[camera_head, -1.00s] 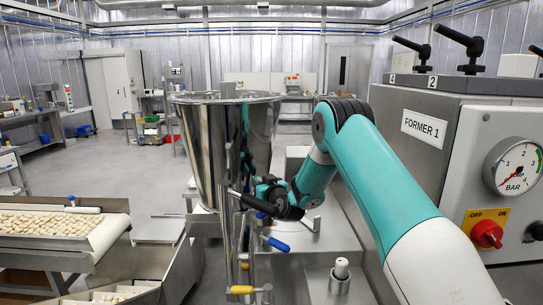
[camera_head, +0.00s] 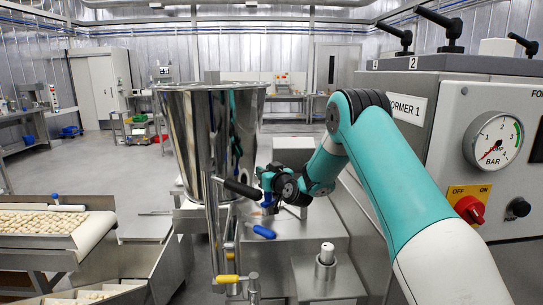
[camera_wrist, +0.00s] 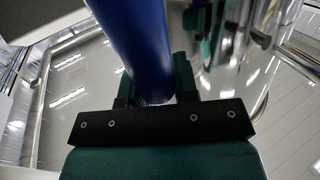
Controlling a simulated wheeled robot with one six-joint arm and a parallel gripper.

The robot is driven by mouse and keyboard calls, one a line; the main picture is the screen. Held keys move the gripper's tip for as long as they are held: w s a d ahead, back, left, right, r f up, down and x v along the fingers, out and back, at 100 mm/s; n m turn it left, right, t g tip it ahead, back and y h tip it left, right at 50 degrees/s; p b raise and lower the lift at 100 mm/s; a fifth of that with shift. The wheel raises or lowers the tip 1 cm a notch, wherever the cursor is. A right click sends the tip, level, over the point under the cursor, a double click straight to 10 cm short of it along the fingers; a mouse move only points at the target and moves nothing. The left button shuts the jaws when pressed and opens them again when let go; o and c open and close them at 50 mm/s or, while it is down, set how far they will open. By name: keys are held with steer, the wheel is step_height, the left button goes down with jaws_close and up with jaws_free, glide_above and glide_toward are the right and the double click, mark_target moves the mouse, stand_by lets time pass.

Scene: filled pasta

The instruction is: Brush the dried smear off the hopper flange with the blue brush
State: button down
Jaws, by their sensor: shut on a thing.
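The steel hopper (camera_head: 178,135) stands left of centre in the head view, a shiny cone with a wide open rim. I cannot make out a smear or clearly pick out its flange. My gripper (camera_head: 266,198) is just right of the hopper's lower part, apart from it as far as I can tell. In the wrist view, my gripper (camera_wrist: 155,82) is shut on the thick blue handle of the brush (camera_wrist: 136,40). The brush's bristles are out of sight. Curved shiny steel shows right of the handle.
A blue-handled lever (camera_head: 262,231) lies below my gripper, and a yellow-handled one (camera_head: 227,279) is lower left. A steel post (camera_head: 326,262) stands at front right. The Former 1 cabinet (camera_head: 447,115) fills the right. A conveyor with pasta (camera_head: 45,222) is at left.

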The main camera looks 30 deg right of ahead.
step_height(320, 180, up, 8)
steer(key=p, duration=0.3)
stand_by(0.3)
stand_by(0.4)
stand_by(0.4)
